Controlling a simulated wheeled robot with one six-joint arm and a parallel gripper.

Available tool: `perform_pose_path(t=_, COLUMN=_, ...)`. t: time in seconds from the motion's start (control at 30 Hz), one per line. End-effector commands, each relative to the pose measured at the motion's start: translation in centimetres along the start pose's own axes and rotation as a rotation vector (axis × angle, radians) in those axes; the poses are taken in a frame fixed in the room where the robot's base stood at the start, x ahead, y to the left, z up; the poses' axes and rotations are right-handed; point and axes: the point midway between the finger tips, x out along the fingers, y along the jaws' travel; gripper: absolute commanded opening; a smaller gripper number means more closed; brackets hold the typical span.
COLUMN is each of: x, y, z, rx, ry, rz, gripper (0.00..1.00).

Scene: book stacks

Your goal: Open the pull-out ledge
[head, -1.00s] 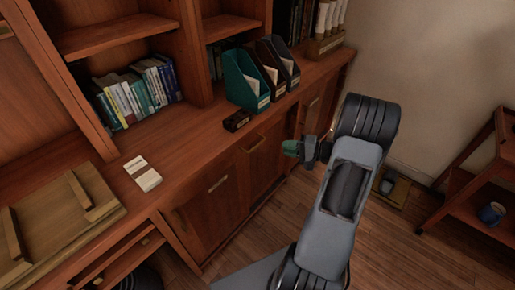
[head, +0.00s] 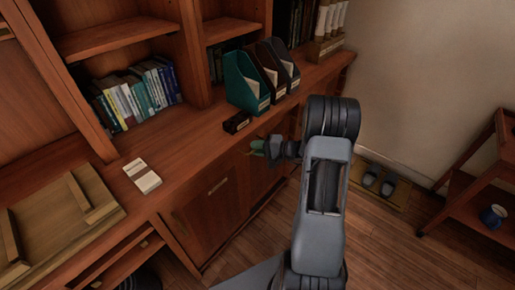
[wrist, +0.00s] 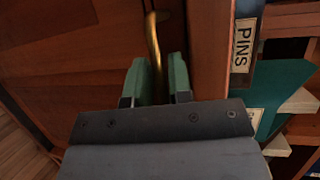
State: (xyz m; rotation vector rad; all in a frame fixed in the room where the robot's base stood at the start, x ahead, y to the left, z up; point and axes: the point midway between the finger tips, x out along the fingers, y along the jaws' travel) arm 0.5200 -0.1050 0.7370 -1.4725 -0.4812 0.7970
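The cabinet front below the counter has a brass handle (wrist: 153,42), seen close up in the wrist view; I take it as the handle of the pull-out ledge. The front around it looks flush, with no ledge seen sticking out. My gripper (wrist: 160,80) has two green fingers, one on either side of the lower part of the handle, with a gap between them. It looks open, and any contact is hard to tell. In the head view my gripper (head: 258,147) is at the cabinet front, just below the counter edge, and hides most of the handle.
A small dark box (head: 237,122) labelled PINS sits at the counter edge above my gripper. A teal file holder (head: 243,82) and darker ones stand behind it. A white card (head: 142,175) lies further left. A wooden cart (head: 485,190) stands at the right.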

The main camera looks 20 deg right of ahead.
Motion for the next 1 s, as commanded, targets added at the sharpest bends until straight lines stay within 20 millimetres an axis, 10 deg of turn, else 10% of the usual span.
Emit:
perform_pose_path(t=0.37, x=0.0, y=0.0, z=0.0, rx=0.0, ry=0.0, rz=0.0, gripper=0.0)
perform_pose_path(t=1.0, x=-1.9, y=0.7, z=1.3, rx=0.0, ry=-0.01, rz=0.001, gripper=0.0)
